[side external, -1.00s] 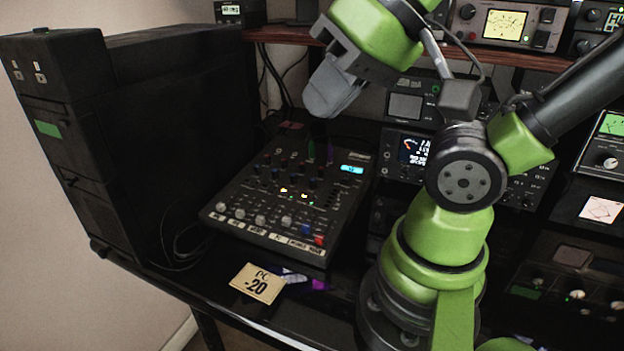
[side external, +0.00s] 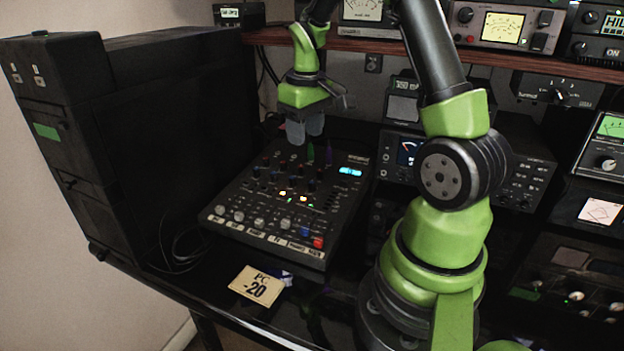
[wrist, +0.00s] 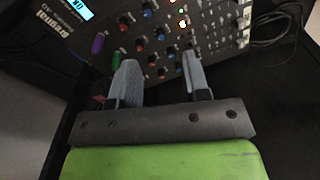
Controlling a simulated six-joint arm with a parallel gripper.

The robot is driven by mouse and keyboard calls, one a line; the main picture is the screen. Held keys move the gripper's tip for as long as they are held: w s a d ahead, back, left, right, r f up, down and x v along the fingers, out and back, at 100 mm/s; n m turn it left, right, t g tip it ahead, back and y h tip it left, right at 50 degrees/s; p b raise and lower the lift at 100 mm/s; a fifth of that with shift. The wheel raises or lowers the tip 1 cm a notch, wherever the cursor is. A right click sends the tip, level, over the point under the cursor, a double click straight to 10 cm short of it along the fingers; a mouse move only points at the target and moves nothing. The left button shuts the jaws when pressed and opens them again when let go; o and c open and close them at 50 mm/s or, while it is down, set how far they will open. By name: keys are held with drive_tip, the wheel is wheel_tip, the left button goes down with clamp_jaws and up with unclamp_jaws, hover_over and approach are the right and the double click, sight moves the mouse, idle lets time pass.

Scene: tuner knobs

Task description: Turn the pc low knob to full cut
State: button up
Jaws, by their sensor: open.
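The mixer (side external: 280,240) lies on the desk with rows of small red, blue and dark knobs; it also shows in the wrist view (wrist: 215,30). I cannot read which knob is the pc low one. My gripper (side external: 305,135) points down over the far part of the mixer. In the wrist view its two grey fingers (wrist: 160,65) are spread with several red and blue knobs (wrist: 160,47) seen between and beyond them. No knob is seen gripped. Whether the fingertips touch the panel cannot be told.
A paper card reading "PC -20" (side external: 257,286) lies in front of the mixer. A large black cabinet (side external: 150,140) stands on the left. A shelf (side external: 370,48) with meters runs above the back. Rack units (side external: 470,165) stand to the right.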

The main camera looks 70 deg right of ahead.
sight(312, 182)
drive_tip(key=d+f, duration=0.2)
drive_tip(key=f, duration=0.1)
drive_tip(key=shift+s+f, duration=0.15)
drive_tip(key=shift+s, duration=0.05)
wheel_tip(312, 182, down, 9)
drive_tip(key=shift+d+f, duration=0.1)
clamp_jaws()
